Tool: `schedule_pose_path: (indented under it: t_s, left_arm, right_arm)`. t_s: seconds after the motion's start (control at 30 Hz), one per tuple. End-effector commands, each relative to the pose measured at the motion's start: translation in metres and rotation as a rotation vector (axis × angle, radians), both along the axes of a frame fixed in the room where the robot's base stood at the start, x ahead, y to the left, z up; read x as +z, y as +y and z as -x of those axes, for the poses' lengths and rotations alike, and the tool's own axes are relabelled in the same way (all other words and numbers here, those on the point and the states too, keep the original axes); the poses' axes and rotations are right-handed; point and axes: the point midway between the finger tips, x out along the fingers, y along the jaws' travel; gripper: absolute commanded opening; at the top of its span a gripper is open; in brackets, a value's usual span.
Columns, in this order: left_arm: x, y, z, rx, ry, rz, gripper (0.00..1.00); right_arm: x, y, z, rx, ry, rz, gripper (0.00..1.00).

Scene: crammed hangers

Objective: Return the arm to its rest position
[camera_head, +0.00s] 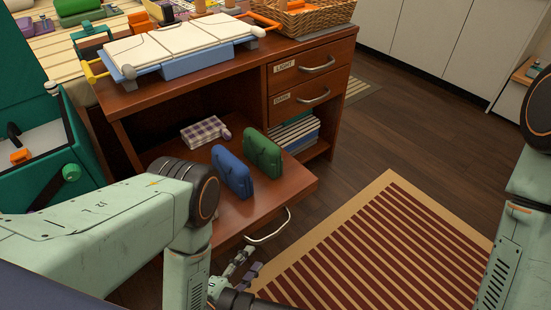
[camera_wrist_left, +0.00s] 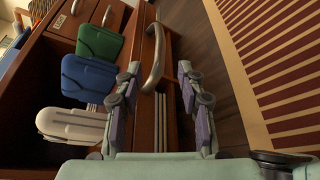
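My left arm (camera_head: 110,225) reaches in from the left and bends down in front of the desk. My left gripper (camera_head: 245,268) is open and empty, just below the handle (camera_head: 268,228) of the pulled-out lower drawer (camera_head: 300,188). In the left wrist view its two fingers (camera_wrist_left: 158,98) stand well apart, with the handle (camera_wrist_left: 153,55) ahead between them. They do not appear to close on it. My right arm (camera_head: 515,215) shows at the right edge; its gripper is out of view.
A teal bin (camera_head: 40,160) is at the left. A striped rug (camera_head: 385,250) covers the floor at right. Labelled drawers (camera_head: 310,68) are shut.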

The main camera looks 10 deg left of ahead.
Motion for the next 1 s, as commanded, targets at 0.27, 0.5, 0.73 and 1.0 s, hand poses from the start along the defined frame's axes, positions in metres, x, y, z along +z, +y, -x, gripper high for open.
schedule_pose_path:
  t_s: [0.27, 0.5, 0.73, 1.0]
  left_arm:
    - [0.003, 0.014, -0.006, -0.009, 0.052, -0.176, 0.39]
    - [0.014, 0.062, 0.005, -0.144, 0.285, -0.728, 0.39]
    - [0.044, 0.098, 0.052, -0.442, 0.541, -1.113, 0.39]
    - [0.094, 0.094, 0.132, -1.043, 0.643, -1.341, 0.39]
  right_arm:
    - [0.01, 0.0, 0.0, 0.0, 0.0, 0.0, 0.4]
    - [0.036, 0.0, 0.0, 0.0, 0.0, 0.0, 0.4]
    - [0.061, 0.0, 0.0, 0.0, 0.0, 0.0, 0.4]
    - [0.078, 0.0, 0.0, 0.0, 0.0, 0.0, 0.4]
